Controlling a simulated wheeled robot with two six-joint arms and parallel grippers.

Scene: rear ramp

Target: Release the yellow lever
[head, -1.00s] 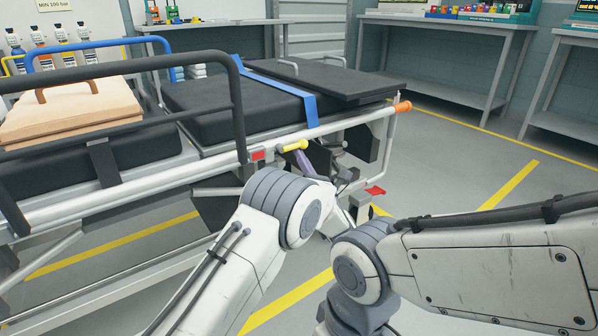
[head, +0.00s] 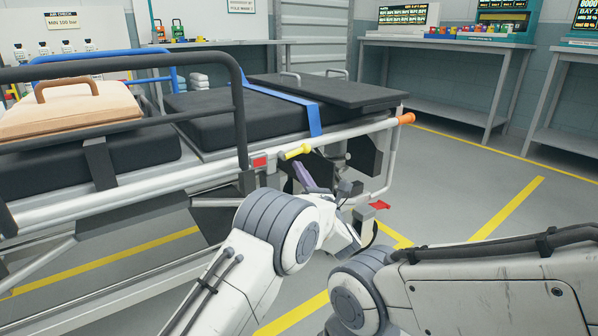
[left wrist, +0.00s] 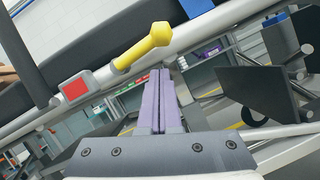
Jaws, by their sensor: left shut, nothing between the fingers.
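The yellow lever (head: 297,152) sticks out from the side rail of a stretcher, just right of a red block. It also shows in the left wrist view (left wrist: 146,45), with its rounded end up and to the right. My left gripper (head: 298,165) has purple fingers and is just below the lever. In the left wrist view the fingers (left wrist: 160,73) are pressed together with nothing between them, their tips close under the lever. I cannot tell whether they touch it. My right arm enters from the right, but its gripper is not visible.
The stretcher's silver rail (head: 130,195) runs along its near side, with a red block (head: 260,162) beside the lever and an orange end (head: 407,118) at the right. A black guard rail (head: 240,110) stands to the left. Open floor lies to the right.

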